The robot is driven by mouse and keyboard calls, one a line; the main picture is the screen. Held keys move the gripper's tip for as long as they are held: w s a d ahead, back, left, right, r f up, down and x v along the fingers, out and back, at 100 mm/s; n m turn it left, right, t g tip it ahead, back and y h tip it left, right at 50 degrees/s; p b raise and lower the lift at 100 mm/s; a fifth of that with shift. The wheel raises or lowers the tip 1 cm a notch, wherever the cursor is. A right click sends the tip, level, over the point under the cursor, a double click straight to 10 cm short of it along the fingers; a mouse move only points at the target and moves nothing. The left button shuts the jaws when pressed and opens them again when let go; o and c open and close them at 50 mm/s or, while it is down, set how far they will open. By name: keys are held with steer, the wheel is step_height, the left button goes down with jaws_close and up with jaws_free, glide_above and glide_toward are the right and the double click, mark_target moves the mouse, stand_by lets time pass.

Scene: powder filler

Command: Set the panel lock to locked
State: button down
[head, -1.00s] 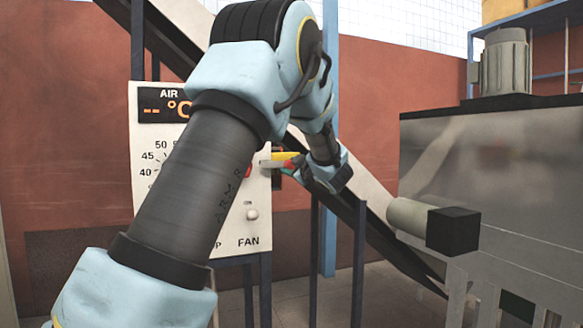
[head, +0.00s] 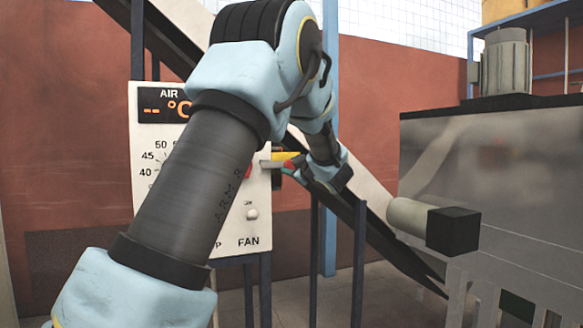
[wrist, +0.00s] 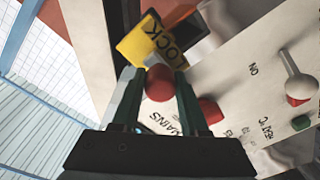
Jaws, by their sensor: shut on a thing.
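The white control panel (head: 145,215) stands left of centre in the head view, partly hidden behind my arm. A yellow lock part (head: 285,156) sticks out at its right edge. In the wrist view the yellow part (wrist: 138,46) carries black letters ending in "OCK", beside a dark box-like piece. A red ball knob (wrist: 160,85) sits between the two fingers of my gripper (wrist: 160,74). My gripper is shut on this knob. In the head view my gripper (head: 293,168) is small at the panel's right edge, and a short grey lever (head: 269,163) shows beside it.
A toggle with a pale ball (wrist: 300,85) and a red button (wrist: 209,110) lie on the panel near my fingers. A sloping dark beam (head: 375,225) runs behind. A grey machine (head: 500,150) with a protruding black-ended cylinder (head: 452,230) stands right.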

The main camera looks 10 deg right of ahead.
mark_target(276, 166)
steer(key=shift+f, duration=0.1)
steer(key=a, duration=0.1)
steer(key=a+b, duration=0.2)
steer(key=shift+s+f, duration=0.1)
steer(key=shift+s, duration=0.15)
steer(key=shift+a, duration=0.2)
steer(key=shift+c, duration=2.1)
jaws_free()
steer(key=shift+r, duration=0.2)
steer(key=shift+s+d+f, duration=0.1)
steer(key=shift+s, duration=0.25)
steer(key=s+d+b, duration=0.2)
steer(key=s+b, duration=0.2)
steer(key=s, duration=0.6)
